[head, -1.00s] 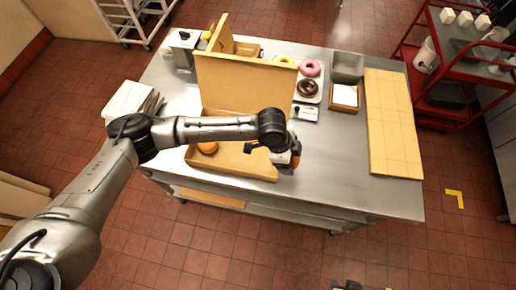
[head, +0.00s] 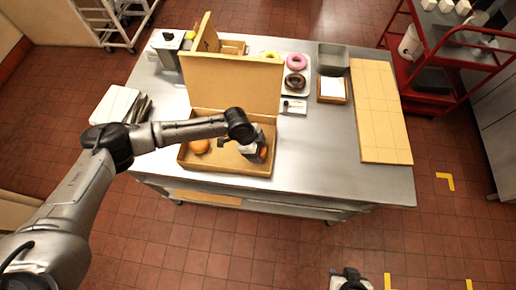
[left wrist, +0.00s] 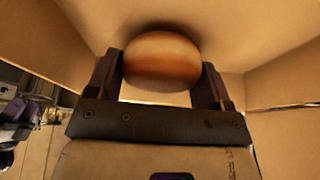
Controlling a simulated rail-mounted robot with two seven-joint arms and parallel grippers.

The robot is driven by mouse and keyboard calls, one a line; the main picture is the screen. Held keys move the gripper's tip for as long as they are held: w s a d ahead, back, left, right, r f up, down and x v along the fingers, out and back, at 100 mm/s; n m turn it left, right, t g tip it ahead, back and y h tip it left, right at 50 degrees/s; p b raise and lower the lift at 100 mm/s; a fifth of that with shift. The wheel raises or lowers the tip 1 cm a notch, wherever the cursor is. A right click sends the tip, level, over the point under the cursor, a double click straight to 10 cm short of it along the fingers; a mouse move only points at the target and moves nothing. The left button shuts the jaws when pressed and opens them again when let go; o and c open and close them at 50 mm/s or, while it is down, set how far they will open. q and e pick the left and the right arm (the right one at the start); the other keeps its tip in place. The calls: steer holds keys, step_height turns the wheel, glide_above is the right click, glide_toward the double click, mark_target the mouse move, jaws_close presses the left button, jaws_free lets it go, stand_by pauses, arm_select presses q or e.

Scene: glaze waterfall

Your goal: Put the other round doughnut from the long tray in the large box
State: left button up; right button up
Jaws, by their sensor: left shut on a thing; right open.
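The large box (head: 222,166) stands open on the steel table, its lid (head: 235,85) upright at the back. One round orange-brown doughnut (head: 199,146) lies in its left part. My left gripper (head: 259,149) is shut on another round doughnut (head: 264,153), at the right part of the box. In the left wrist view this doughnut (left wrist: 162,62) sits between both fingers, with cardboard walls around it. I cannot tell whether it touches the box floor. The long tray (head: 303,92) holds ring doughnuts: yellow, pink and chocolate. My right gripper (head: 350,280) is open at the bottom edge, away from the table.
A smaller open box (head: 205,38) stands behind the lid. A grey metal bin (head: 333,57) and a small tray with white paper (head: 333,88) stand right of the long tray. A flat tan board (head: 378,110) lies at the table's right. A red cart (head: 430,60) stands beyond.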

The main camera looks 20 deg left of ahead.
arm_select(q)
steer(key=shift+f, duration=0.35)
steer(key=shift+f, duration=0.15)
steer(key=o, duration=0.9)
steer(key=shift+o, duration=0.2)
steer(key=v, duration=1.2)
steer(key=shift+d, duration=0.1)
